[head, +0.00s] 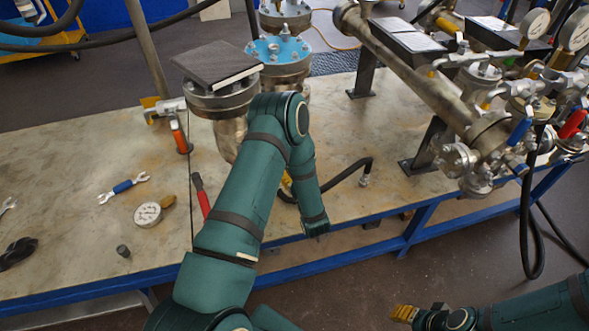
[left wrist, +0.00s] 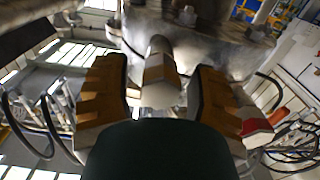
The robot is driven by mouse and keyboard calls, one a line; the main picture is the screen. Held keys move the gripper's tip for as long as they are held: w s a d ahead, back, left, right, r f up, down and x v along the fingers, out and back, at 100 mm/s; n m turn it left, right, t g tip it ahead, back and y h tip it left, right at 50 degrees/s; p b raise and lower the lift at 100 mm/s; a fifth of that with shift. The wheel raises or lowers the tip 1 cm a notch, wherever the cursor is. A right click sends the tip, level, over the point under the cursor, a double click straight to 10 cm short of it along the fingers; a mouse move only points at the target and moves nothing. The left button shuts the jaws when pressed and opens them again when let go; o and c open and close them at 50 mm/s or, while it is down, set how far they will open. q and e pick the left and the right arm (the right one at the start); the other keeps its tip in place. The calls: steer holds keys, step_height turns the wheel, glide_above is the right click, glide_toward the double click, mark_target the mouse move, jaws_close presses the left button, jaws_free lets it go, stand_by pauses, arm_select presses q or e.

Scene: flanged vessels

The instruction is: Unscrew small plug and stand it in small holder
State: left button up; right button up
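In the left wrist view a pale metal plug with a brass-coloured collar (left wrist: 160,82) sits below a large metal flanged body. My left gripper (left wrist: 158,95) is open, with one yellow-padded finger on each side of the plug. A gap shows at the left finger; I cannot tell whether the right finger touches. In the head view my left arm hides the plug and nearly all of this gripper. A small dark cylinder (head: 123,251) stands near the table's front edge; I cannot tell whether it is the small holder. My right gripper (head: 404,313) is at the bottom right, off the table.
The table (head: 70,180) holds a blue-handled wrench (head: 124,187), a gauge (head: 148,214) and a red-handled tool (head: 201,195). A flanged vessel with a dark book-like block (head: 215,64) stands behind my arm. Pipework with valves (head: 485,110) fills the right.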

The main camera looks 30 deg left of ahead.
arm_select(q)
steer(key=v, duration=0.7)
steer(key=shift+d, duration=0.15)
steer(key=shift+o, duration=0.4)
steer(key=shift+s, duration=0.15)
